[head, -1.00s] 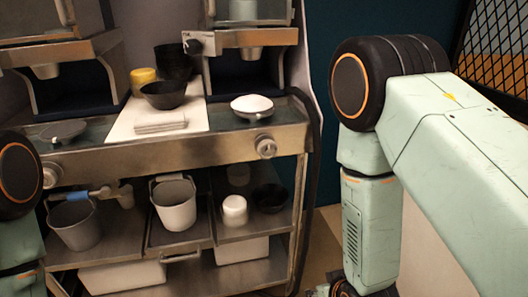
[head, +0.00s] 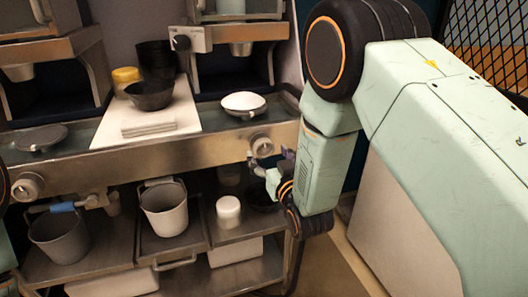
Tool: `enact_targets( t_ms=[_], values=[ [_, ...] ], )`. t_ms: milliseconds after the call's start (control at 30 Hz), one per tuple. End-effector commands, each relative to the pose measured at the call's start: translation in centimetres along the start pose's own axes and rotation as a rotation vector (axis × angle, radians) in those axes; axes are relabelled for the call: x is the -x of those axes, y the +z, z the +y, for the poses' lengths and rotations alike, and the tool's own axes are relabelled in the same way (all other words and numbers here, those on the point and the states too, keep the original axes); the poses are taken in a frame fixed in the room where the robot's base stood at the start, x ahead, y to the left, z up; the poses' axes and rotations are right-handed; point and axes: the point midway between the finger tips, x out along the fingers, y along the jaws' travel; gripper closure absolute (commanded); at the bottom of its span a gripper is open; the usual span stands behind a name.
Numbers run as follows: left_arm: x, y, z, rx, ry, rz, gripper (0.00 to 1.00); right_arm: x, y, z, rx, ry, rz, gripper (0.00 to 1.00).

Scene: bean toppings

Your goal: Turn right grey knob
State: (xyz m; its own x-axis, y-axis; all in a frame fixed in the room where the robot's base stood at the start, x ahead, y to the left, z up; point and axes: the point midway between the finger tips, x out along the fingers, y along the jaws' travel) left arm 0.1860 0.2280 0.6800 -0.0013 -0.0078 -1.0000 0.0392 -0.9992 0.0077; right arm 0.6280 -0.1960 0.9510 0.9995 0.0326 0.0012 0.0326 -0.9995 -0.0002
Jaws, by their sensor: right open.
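The right grey knob (head: 261,144) is on the metal front panel, at its right end, below the white-filled bowl. My right gripper (head: 266,162) is open just below and in front of this knob, with its dark fingers close to the knob's lower side. I cannot tell whether they touch it. My right arm comes in from the right and bends down beside the counter. A second grey knob (head: 27,187) is at the left end of the same panel.
A white-filled bowl (head: 243,105) sits above the knob. A white board (head: 110,132) holds dark bowls (head: 150,95) and a yellow cup (head: 125,77). Below are grey buckets (head: 165,207), a white jar (head: 228,211) and a dark bowl (head: 263,197), partly behind my gripper.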

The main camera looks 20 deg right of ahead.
Motion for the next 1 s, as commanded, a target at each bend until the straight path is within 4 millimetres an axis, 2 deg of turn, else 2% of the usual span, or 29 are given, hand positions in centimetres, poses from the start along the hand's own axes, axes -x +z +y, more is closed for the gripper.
enact_targets(
  t_ms=[200, 533, 1000],
  values=[
    [-0.2, 0.0, 0.0, 0.000, 0.000, 0.000, 0.60, -2.0, 0.1, -0.2, 0.000, -0.001, -0.002, 0.25],
    [-0.2, 0.0, 0.0, 0.000, 0.000, 0.000, 0.60, -2.5, 0.1, -0.4, 0.001, -0.002, -0.002, 0.25],
    [-0.2, 0.0, 0.0, 0.000, 0.000, 0.000, 0.60, -2.5, 0.1, -0.4, 0.001, -0.001, -0.002, 0.65]
  ],
)
